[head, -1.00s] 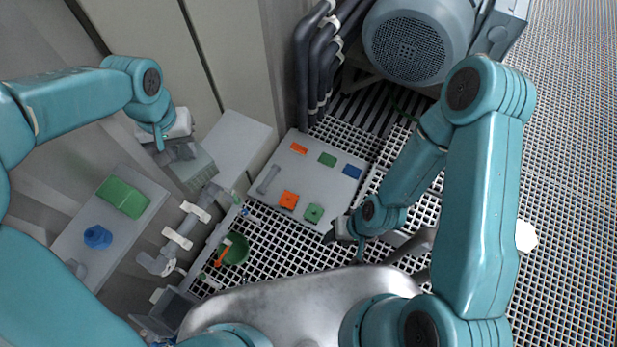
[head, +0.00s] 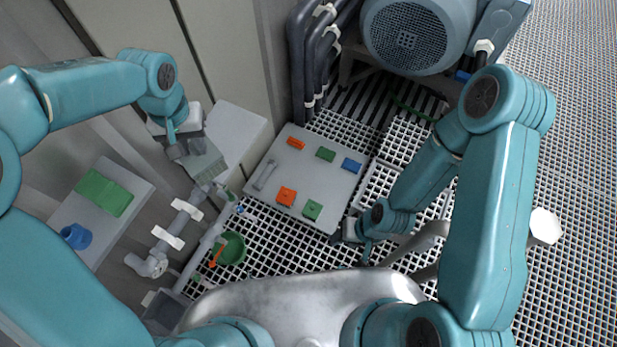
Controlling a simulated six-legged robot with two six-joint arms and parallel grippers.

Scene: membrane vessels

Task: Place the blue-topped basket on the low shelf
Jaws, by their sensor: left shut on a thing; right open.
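My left gripper (head: 180,147) is shut on a grey-green, mesh-like box (head: 206,163), which I take to be the basket. No blue top can be made out on it; the gripper and wrist cover part of it. It is beside a pale grey ledge (head: 236,127) against the wall, overlapping it in the view; I cannot tell whether they touch. Another grey shelf (head: 133,187) at the left bears a green block (head: 104,193) and a blue cylinder (head: 75,237). I cannot tell which is the low shelf. My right gripper (head: 356,237) is open and empty by the flat panel's lower right corner.
A grey panel (head: 318,182) with several orange, green and blue pieces lies on the grating. A green bowl (head: 233,249) with an orange-handled thing is below it. Pipes (head: 178,225) run between shelf and bowl. A motor (head: 410,38) stands at the back.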

